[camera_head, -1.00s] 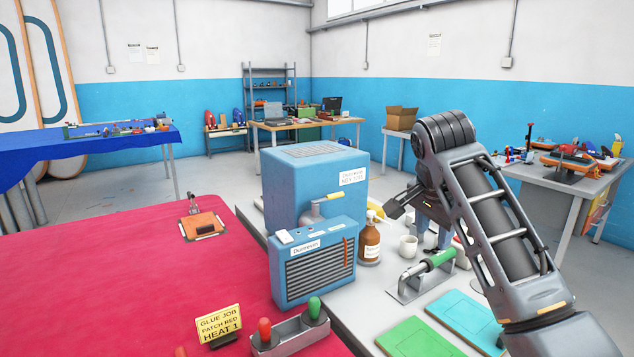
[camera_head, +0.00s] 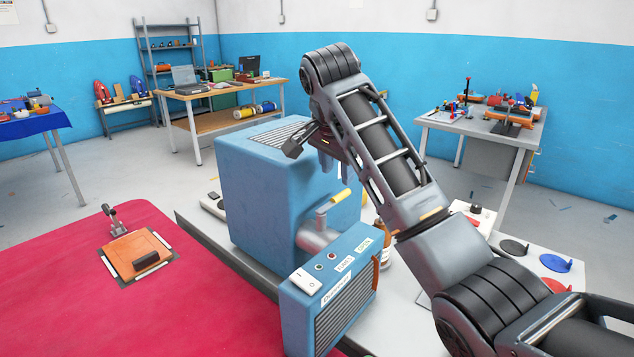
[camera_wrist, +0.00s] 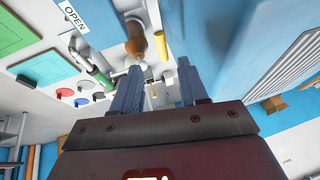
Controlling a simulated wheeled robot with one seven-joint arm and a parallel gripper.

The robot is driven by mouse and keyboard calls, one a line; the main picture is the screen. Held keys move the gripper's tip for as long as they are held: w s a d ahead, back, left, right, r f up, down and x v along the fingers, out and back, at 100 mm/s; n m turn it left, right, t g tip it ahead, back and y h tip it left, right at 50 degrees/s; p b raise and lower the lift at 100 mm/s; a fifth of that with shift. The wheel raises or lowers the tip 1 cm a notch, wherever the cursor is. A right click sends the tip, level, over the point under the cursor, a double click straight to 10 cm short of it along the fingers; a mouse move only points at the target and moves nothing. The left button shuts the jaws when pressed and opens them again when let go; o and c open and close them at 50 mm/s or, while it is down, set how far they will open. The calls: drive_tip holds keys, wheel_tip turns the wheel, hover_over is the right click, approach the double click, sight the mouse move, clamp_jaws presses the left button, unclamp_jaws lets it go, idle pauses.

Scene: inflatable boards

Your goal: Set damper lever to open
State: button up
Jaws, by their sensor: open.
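The damper lever (camera_head: 340,196) has a yellow grip on a grey metal stem. It stands on the short duct between the large blue cabinet (camera_head: 262,200) and the smaller louvred blue unit (camera_head: 330,290). My gripper (camera_head: 328,163) is above and behind the lever, beside the cabinet, partly hidden by my arm. In the wrist view my gripper (camera_wrist: 162,74) is open with nothing between its fingers. A white "OPEN" label (camera_wrist: 73,15) shows at upper left there.
The blue cabinet is close to my gripper. A brown bottle (camera_wrist: 135,42) and a green-handled tool (camera_wrist: 97,72) are on the pale bench. Coloured discs (camera_head: 555,263) lie at its right. The red table (camera_head: 60,290) holds an orange pad (camera_head: 137,253).

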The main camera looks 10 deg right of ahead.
sight(339, 195)
drive_tip(key=p+x, duration=0.1)
drive_tip(key=x, duration=0.7)
drive_tip(key=shift+a, duration=0.1)
drive_tip(key=shift+r, duration=0.1)
clamp_jaws()
idle(0.5)
